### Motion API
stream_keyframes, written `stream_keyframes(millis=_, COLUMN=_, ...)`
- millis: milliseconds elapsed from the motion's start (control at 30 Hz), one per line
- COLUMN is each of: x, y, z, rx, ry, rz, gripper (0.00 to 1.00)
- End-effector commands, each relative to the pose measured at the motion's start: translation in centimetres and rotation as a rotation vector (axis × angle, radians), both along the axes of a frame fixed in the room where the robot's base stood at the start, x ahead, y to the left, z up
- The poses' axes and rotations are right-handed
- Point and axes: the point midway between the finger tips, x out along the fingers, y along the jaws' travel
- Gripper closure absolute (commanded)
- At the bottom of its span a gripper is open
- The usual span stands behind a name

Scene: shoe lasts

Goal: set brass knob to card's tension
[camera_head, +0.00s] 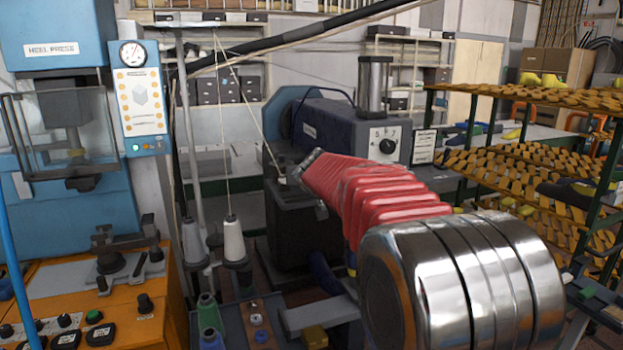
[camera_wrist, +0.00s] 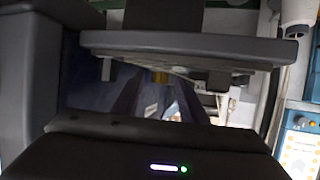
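A dark round knob (camera_head: 387,146) sits on a pale dial plate with numbers, 5 and 7 among them, on the blue-grey machine (camera_head: 330,125). It looks black rather than brass, and its exact setting is too small to read. A small white card (camera_head: 424,147) with print is mounted just right of the dial; its text is unreadable. In the head view my red-sleeved arm crosses below the dial, and I cannot make out my gripper there. In the wrist view two dark fingers of my gripper (camera_wrist: 158,98) appear apart with nothing clear between them. Knob and card are not identifiable there.
The heel press (camera_head: 60,120) stands left with a gauge panel (camera_head: 140,95). Thread cones (camera_head: 234,240) and taut threads stand before the machine. A rack with yellow slatted shelves (camera_head: 530,165) is close on the right. An orange control bench (camera_head: 100,300) is lower left.

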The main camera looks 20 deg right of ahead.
Motion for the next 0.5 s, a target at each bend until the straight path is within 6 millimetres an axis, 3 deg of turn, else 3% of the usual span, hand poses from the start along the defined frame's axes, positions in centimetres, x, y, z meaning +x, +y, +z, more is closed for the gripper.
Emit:
stream_keyframes(millis=400, x=0.52, y=-0.21, z=-0.22, rx=0.000, ry=0.000, rz=0.000, gripper=0.61)
stream_keyframes(millis=500, x=0.50, y=-0.21, z=-0.23, rx=0.000, ry=0.000, rz=-0.001, gripper=0.68)
